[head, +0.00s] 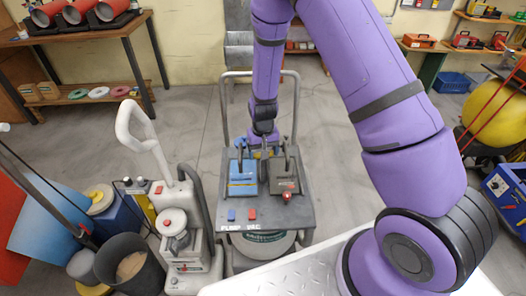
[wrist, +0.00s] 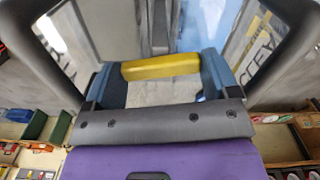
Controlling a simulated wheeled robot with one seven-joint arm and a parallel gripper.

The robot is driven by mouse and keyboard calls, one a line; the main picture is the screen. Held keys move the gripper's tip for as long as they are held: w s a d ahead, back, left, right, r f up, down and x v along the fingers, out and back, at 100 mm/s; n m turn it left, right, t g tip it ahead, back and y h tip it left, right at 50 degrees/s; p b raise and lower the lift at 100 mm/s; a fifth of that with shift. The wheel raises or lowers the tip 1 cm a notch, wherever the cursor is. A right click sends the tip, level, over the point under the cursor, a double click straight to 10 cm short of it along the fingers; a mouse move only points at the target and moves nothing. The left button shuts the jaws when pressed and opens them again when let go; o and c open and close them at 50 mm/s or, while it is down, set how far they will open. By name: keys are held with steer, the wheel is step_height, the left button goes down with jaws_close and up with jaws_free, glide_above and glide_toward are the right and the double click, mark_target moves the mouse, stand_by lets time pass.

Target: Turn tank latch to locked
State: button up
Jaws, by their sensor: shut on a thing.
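The wrist view shows a yellow bar (wrist: 160,67), which looks like the grip of the tank latch. It lies crosswise between the two blue-grey fingers of my gripper (wrist: 164,80), which are shut on it. In the head view, my arm reaches down behind the control panels of a grey cart (head: 263,215). There only a small piece of yellow shows between the panels. My gripper's fingers and most of the latch are hidden in the head view, and I cannot read a locked or unlocked mark.
A dark bin (head: 133,265) is farther left. Bare floor lies behind the cart.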

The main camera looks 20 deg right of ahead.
steer(key=shift+m, duration=1.1)
steer(key=o, duration=0.8)
steer(key=shift+r, duration=0.1)
step_height(320, 180, up, 11)
steer(key=shift+f, duration=0.2)
